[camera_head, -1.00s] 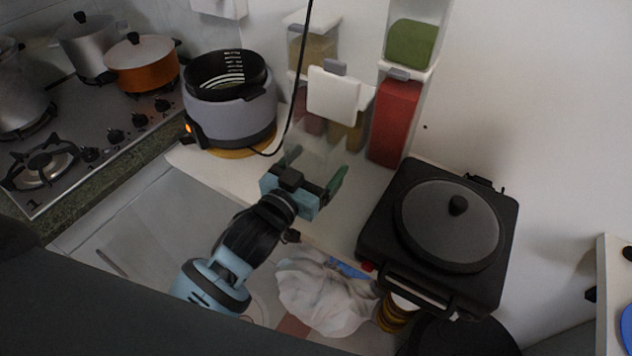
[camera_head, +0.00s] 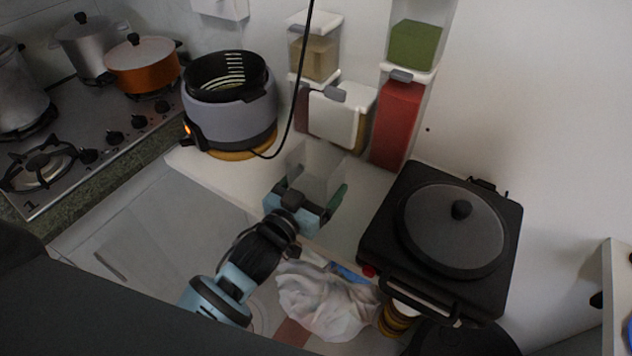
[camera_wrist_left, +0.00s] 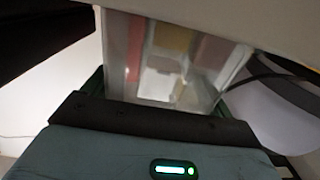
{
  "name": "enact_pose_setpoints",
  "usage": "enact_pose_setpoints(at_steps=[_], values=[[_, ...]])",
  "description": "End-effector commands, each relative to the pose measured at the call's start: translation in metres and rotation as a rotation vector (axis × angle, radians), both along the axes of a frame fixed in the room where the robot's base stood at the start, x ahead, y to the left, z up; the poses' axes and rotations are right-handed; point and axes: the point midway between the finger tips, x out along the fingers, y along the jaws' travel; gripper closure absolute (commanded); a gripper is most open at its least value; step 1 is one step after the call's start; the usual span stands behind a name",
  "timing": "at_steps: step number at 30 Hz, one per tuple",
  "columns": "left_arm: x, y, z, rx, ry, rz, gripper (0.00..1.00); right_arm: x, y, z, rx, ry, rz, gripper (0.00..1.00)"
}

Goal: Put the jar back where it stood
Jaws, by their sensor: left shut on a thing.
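My left gripper (camera_head: 311,192) is shut on the jar's lower body, with a finger on each side. My right gripper is not in view.
On the wall, a tan-filled jar (camera_head: 318,55) and a green-filled jar (camera_head: 415,42) sit above; a red jar (camera_head: 396,125) stands below. A grey cooker (camera_head: 232,105) with a black cable is left. A black grill (camera_head: 450,230) is right; a crumpled white bag (camera_head: 325,300) lies in front.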

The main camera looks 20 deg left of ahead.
Motion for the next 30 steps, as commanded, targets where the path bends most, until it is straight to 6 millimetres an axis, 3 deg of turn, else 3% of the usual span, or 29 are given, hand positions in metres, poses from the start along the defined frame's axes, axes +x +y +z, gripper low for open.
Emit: enact_pose_setpoints(at_steps=[1, 4, 14, 30], values=[[0.000, 0.000, -0.002, 0.000, 0.002, 0.000, 0.13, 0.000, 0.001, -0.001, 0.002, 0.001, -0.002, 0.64], [0.000, 0.000, -0.001, 0.000, 0.001, 0.000, 0.00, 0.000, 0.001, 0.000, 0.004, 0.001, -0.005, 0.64], [0.000, 0.000, 0.005, 0.000, -0.003, 0.000, 0.00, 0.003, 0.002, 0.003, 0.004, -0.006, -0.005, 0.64], [-0.089, 0.026, 0.000, 0.001, 0.006, 0.001, 0.00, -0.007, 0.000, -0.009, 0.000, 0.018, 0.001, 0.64]])
